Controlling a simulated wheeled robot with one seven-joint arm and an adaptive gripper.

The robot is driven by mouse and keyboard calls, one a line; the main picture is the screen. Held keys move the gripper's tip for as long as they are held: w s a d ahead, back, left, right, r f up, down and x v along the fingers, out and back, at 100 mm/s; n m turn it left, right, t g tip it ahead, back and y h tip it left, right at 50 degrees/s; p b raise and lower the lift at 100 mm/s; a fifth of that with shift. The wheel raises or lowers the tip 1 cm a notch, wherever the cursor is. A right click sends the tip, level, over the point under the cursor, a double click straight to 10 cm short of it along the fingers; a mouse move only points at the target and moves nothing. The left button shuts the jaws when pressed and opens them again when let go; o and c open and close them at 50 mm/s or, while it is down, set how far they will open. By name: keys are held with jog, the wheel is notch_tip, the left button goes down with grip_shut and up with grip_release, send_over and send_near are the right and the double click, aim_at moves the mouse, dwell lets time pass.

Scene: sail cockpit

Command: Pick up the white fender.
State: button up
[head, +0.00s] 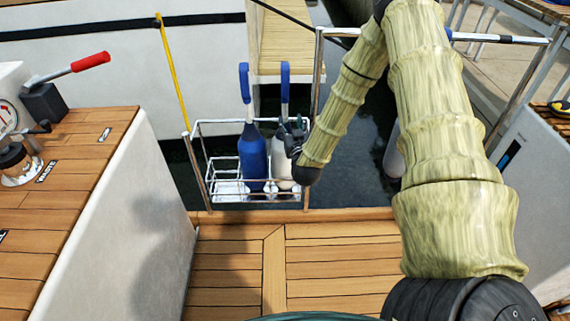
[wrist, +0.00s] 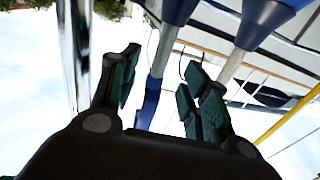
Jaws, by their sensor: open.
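The white fender (head: 283,168) stands upright in a chrome wire rack (head: 225,188) beyond the deck edge, with a blue loop (head: 285,75) on top. A blue fender (head: 253,158) stands to its left in the same rack. My gripper (head: 293,130) is open at the upper part of the white fender and partly hides it. In the wrist view, a fender's grey neck (wrist: 166,50) and blue loop (wrist: 149,105) appear between my open fingers (wrist: 160,65). It seems to be the white fender's; contact cannot be told. The other neck (wrist: 235,62) is right of the fingers.
A chrome post (head: 318,75) rises beside the rack's right side. A yellow pole (head: 172,70) leans behind the rack's left. A white cockpit side (head: 155,215) with a wooden top stands at left. A pale rounded object (head: 394,155) shows behind my arm. The wooden deck (head: 330,260) is clear.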

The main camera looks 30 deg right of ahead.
aim_at(286, 110)
jog(key=x, duration=0.3)
jog(key=shift+w+d, duration=0.1)
jog(key=shift+w, duration=0.2)
jog(key=shift+r+b+x, duration=0.15)
jog(key=shift+b+x, duration=0.3)
jog(key=shift+x, duration=0.9)
jog(key=shift+r+b+x, duration=0.2)
jog(key=shift+b+x, duration=0.2)
jog(key=shift+x, duration=0.9)
jog(key=shift+w, duration=0.1)
jog(key=shift+c, duration=0.4)
grip_shut()
